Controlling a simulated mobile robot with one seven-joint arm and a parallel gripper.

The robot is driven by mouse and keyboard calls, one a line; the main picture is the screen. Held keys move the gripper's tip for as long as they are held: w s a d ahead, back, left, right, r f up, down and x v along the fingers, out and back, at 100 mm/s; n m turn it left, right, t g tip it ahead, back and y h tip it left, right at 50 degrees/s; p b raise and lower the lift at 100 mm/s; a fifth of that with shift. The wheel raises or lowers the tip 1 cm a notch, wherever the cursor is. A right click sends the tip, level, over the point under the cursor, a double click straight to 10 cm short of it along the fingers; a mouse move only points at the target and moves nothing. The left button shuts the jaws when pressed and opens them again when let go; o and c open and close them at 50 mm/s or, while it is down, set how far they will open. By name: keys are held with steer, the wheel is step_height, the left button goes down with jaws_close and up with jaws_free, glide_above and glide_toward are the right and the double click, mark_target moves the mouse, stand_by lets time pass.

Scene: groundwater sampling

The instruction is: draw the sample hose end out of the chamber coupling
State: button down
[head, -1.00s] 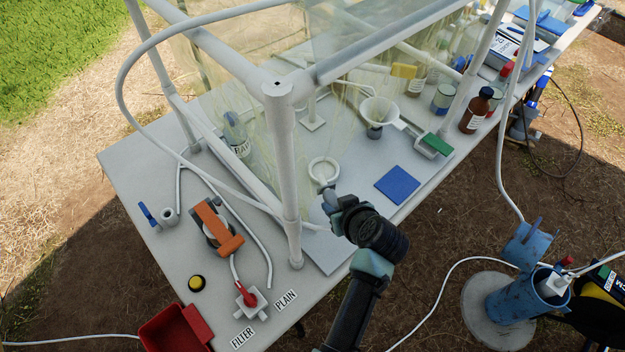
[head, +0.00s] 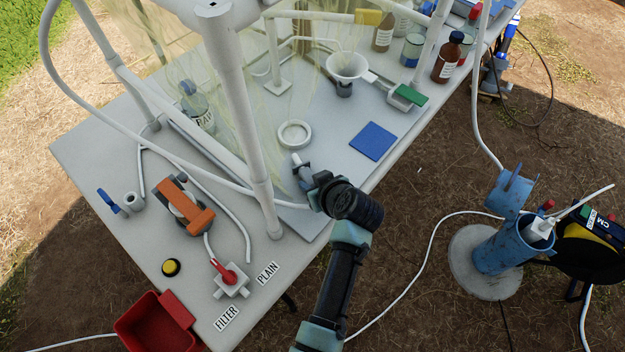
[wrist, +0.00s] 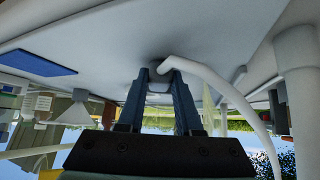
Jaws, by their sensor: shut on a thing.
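My gripper (head: 303,176) is low over the front part of the bench, inside the clear-sheeted chamber frame. In the wrist view its two fingers (wrist: 160,88) are closed on a small pale piece between their tips. A white hose (wrist: 212,82) starts at the fingertips and curves off right and down in that view. In the head view the white hose (head: 155,150) loops down the left of the frame and runs toward my gripper. A short pale fitting (head: 297,160) shows just beyond the fingers. Whether the hose end is still seated in the coupling is hidden.
A chamber post (head: 247,130) stands close left of my gripper. A white ring (head: 294,135) lies just behind, a blue pad (head: 373,141) to the right, and a funnel (head: 347,66) farther back. The orange-clamped device (head: 187,207) and red bin (head: 155,325) are at left.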

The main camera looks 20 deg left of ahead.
steer(key=shift+f, duration=0.15)
steer(key=c, duration=0.5)
jaws_free()
steer(key=p+v, duration=0.1)
steer(key=v, duration=1.2)
steer(key=shift+a, duration=0.1)
